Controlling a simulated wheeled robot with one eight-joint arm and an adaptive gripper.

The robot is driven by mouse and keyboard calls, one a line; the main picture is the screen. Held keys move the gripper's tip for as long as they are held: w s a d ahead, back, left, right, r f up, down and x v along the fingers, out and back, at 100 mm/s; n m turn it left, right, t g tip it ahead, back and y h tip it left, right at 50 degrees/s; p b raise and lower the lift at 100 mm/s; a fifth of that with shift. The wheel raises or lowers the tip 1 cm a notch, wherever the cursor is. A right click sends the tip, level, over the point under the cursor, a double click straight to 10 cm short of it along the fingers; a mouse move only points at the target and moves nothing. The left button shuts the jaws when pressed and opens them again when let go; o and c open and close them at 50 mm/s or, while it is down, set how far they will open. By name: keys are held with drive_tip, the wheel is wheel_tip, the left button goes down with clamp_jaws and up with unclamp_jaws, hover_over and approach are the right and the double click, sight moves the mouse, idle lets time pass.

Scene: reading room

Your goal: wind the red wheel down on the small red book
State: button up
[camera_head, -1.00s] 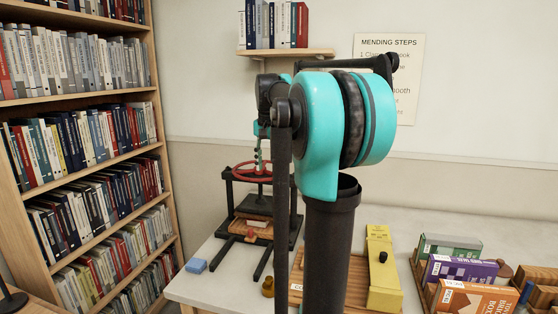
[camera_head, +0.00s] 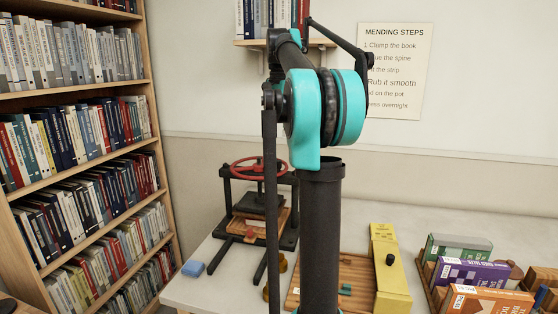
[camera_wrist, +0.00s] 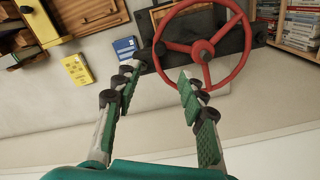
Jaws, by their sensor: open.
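The red wheel (camera_head: 258,168) sits on top of a black press (camera_head: 262,205) at the back left of the table. A dark plate hangs under it above a brown board, where a small reddish thing (camera_head: 250,234) shows, perhaps the small red book; its outline is partly hidden. In the wrist view the wheel (camera_wrist: 205,84) is seen from above, with spokes and a hub. My gripper (camera_wrist: 160,80) is open and empty. Its right fingertip overlaps the near rim in the picture; contact cannot be told. In the head view the gripper is hidden behind my arm.
A blue block (camera_head: 193,267) lies left of the press. A yellow device (camera_head: 392,280) and a wooden board (camera_head: 358,272) lie to the right, beside boxed books in a rack (camera_head: 465,272). A bookshelf (camera_head: 88,90) stands left; a wall shelf (camera_head: 285,43) is above.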

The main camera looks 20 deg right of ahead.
wheel_tip(320, 180, down, 12)
drive_tip(key=shift+r, duration=0.15)
drive_tip(key=shift+c, duration=0.5)
clamp_jaws()
